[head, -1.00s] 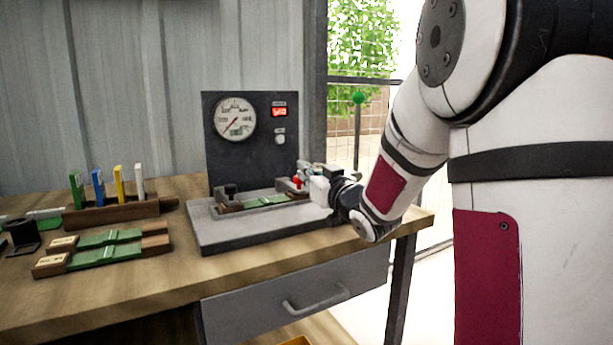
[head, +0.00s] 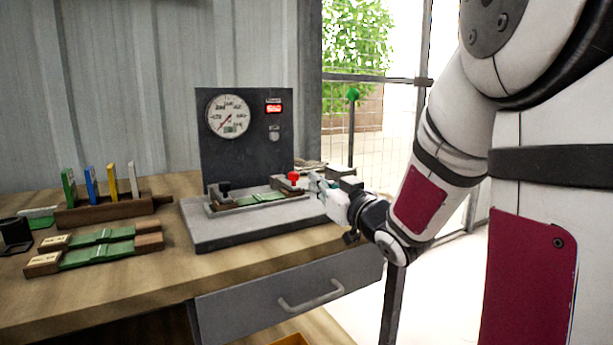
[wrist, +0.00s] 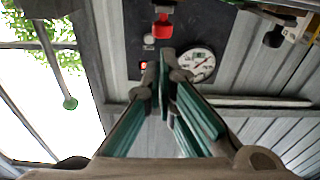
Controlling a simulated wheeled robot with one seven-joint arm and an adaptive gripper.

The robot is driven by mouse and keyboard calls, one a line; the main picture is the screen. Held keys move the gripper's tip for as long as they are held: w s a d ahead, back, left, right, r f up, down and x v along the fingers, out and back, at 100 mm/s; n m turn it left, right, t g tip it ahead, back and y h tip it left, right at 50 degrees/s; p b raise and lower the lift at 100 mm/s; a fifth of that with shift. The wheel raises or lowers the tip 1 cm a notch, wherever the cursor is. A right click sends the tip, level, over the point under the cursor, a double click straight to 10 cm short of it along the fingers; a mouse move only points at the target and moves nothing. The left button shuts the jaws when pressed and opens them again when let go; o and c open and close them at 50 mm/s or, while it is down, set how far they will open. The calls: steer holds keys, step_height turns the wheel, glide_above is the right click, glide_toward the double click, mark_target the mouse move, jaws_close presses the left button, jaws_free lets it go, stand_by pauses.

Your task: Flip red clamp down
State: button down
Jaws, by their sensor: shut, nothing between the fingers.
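The red clamp (head: 293,177) is at the right end of the grey fixture (head: 205,240), its red tip showing above the green strip (head: 258,199). In the wrist view the red clamp tip (wrist: 162,29) is just beyond my fingertips, with a visible gap. My gripper (head: 316,183) is beside the clamp on its right, shut and empty; its closed fingers also show in the wrist view (wrist: 164,62). A black clamp (head: 223,188) is at the fixture's left end and also shows in the wrist view (wrist: 273,37). I cannot tell the red lever's exact angle.
A dark panel with a gauge (head: 228,115) and red display stands behind the fixture. To the left are a wooden rack (head: 110,212) of coloured pieces, and green strips on wooden blocks (head: 100,250). A drawer handle (head: 311,298) juts out below the tabletop.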

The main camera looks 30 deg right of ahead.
steer(key=shift+s, duration=2.25)
steer(key=shift+r, duration=0.1)
